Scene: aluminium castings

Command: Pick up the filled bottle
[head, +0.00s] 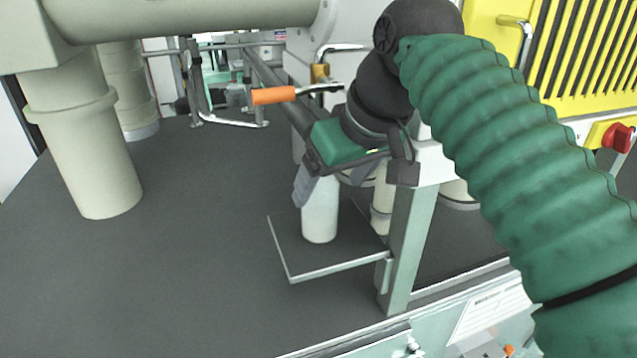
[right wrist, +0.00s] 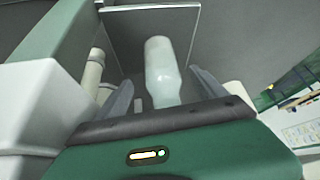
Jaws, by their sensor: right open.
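The bottle (head: 320,212) is pale and whitish and stands upright on a small dark shelf plate (head: 290,262) in the head view. My right gripper (head: 331,190) is above it, reaching down around its upper part. In the right wrist view the bottle (right wrist: 163,72) lies between the two open fingers (right wrist: 160,95), with gaps on both sides. The fingers do not appear to touch it. The gripper body hides the bottle's top in the head view. My left gripper is not in view.
A pale green post (head: 402,245) stands right beside the shelf plate. An orange-handled lever (head: 275,95) is just behind my right gripper. Thick beige pipes (head: 95,150) rise at the left. A yellow vented cabinet (head: 585,60) is at the back right. Dark floor at the left is clear.

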